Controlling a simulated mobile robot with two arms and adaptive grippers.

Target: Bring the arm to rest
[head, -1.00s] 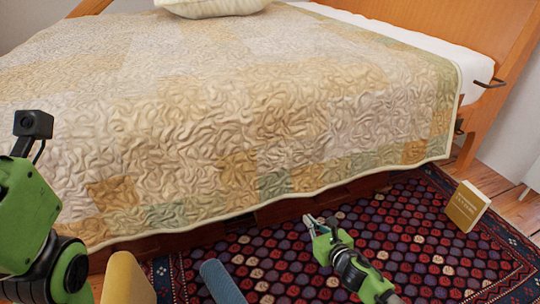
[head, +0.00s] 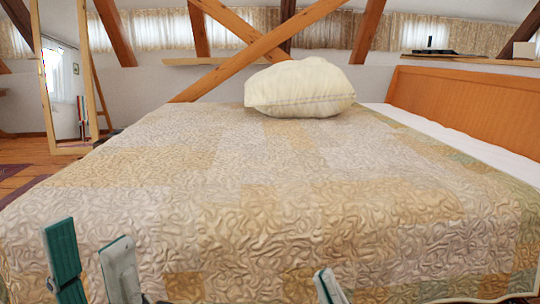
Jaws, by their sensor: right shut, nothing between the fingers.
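My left gripper (head: 90,250) shows at the bottom left of the head view, in front of the near side of the bed. Its two fingers stand upright and well apart, with only the quilt visible behind the gap. My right gripper (head: 327,284) shows only at its tip at the bottom edge, right of centre. It is shut with nothing held. The rest of both arms is out of the frame.
A bed with a quilt (head: 250,205) fills most of the view. A cream pillow (head: 300,88) lies on it toward the back. A wooden headboard (head: 465,105) stands at right. A mirror (head: 62,85) and crossed timber braces (head: 255,48) are behind.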

